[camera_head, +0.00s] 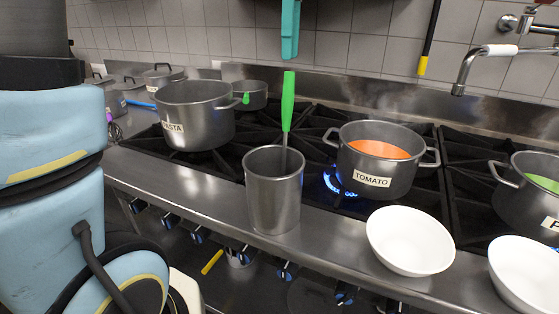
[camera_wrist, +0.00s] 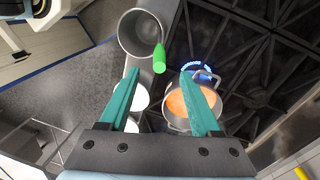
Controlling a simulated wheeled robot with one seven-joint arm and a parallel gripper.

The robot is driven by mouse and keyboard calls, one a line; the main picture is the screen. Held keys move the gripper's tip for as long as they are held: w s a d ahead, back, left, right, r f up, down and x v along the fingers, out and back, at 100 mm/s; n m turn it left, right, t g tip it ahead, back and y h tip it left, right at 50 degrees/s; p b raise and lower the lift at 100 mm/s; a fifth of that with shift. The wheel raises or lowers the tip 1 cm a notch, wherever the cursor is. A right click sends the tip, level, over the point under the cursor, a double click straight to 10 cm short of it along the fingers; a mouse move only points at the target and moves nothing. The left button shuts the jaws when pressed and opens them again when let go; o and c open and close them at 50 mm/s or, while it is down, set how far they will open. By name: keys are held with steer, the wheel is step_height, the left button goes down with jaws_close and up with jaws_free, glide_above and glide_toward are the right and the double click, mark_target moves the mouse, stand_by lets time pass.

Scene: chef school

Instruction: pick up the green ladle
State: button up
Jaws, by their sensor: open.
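The green ladle (camera_head: 287,102) stands upright in a tall metal canister (camera_head: 271,200) on the steel front ledge of the stove. Its green handle sticks up above the rim; its lower end is hidden inside. My gripper (camera_head: 290,55) hangs above the handle in the head view, its teal fingers pointing down. In the wrist view my gripper (camera_wrist: 160,72) is open and empty. The green handle (camera_wrist: 159,58) shows just beyond and between the fingertips, with the canister (camera_wrist: 126,34) behind it. The fingers do not appear to touch the handle.
A pot labelled TOMATO (camera_head: 374,184) with orange soup stands over a blue flame right of the canister. A PASTA pot (camera_head: 193,118) stands to the left. White bowls (camera_head: 410,241) sit on the ledge at right. A faucet (camera_head: 490,52) is at upper right.

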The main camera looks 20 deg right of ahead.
mark_target(288, 98)
steer(key=shift+s+f, duration=0.2)
steer(key=shift+f, duration=0.1)
steer(key=f, duration=0.4)
steer(key=shift+s+f+p, duration=0.1)
steer(key=shift+s+p, duration=0.15)
steer(key=shift+p, duration=0.15)
steer(key=shift+s+a+f+p, duration=0.15)
steer(key=shift+f+p, duration=0.2)
steer(key=shift+f, duration=0.55)
steer(key=shift+w+a+f+p, duration=0.15)
steer(key=shift+f+p, duration=0.25)
steer(key=shift+f, duration=0.5)
steer(key=shift+s+a+f+p, duration=0.15)
steer(key=shift+f+p, duration=0.2)
steer(key=shift+f, duration=0.55)
steer(key=shift+c, duration=0.2)
jaws_close()
